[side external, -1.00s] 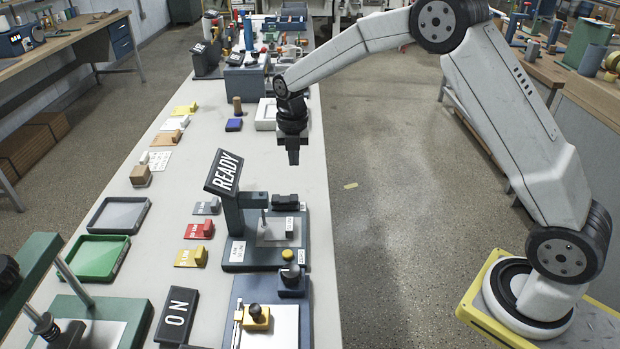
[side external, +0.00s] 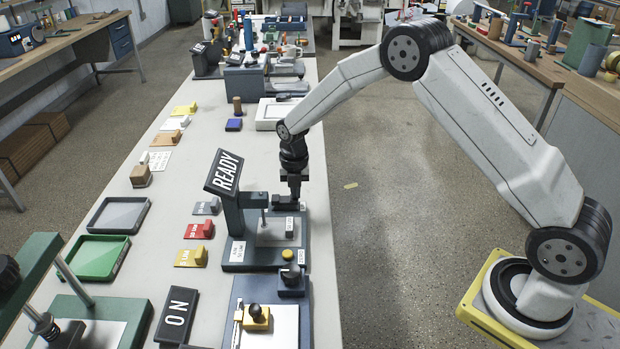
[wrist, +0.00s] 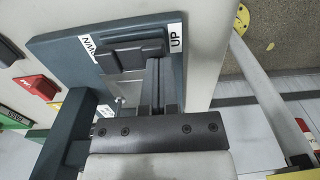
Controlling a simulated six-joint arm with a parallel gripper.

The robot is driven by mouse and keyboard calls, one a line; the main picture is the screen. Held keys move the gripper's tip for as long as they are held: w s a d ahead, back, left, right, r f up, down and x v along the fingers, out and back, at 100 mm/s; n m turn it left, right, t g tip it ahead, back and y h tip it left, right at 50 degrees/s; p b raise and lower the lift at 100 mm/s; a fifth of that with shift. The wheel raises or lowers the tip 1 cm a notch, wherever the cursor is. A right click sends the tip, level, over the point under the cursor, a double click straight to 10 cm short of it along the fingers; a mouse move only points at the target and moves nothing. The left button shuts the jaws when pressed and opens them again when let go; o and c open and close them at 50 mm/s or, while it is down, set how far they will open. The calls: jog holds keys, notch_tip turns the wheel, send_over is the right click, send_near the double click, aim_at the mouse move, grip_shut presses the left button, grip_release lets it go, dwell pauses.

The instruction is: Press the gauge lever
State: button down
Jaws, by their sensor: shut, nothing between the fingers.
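The gauge has a dark blue-grey base (side external: 236,266) and a READY sign (side external: 224,173). Its black lever (side external: 278,204) lies across the back end of the base. In the wrist view the lever (wrist: 133,54) shows as a dark block near a white UP label (wrist: 176,45) and a partly cropped label at its left. My gripper (side external: 294,198) is shut and empty, pointing down at the right part of the lever. In the wrist view its fingertips (wrist: 154,64) overlap the lever's edge. I cannot tell whether they touch it.
A yellow button (side external: 288,254) sits on the front of the gauge base. Grey, red and yellow sample pieces (side external: 197,230) lie to its left. An ON sign (side external: 177,316) and a blue machine (side external: 247,288) stand nearer the camera. The bench's right edge is close to the gauge.

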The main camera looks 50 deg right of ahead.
jog(key=shift+s+d+f, duration=0.1)
jog(key=shift+d+f, duration=0.05)
jog(key=shift+f, duration=0.3)
jog(key=shift+r, duration=0.2)
jog(key=shift+r, duration=0.65)
jog(key=shift+r, duration=0.15)
jog(key=shift+r, duration=0.2)
notch_tip(320, 180, up, 13)
jog(key=s+d, duration=0.2)
jog(key=shift+s+d, duration=0.15)
jog(key=shift+s, duration=0.05)
dwell(0.4)
dwell(0.3)
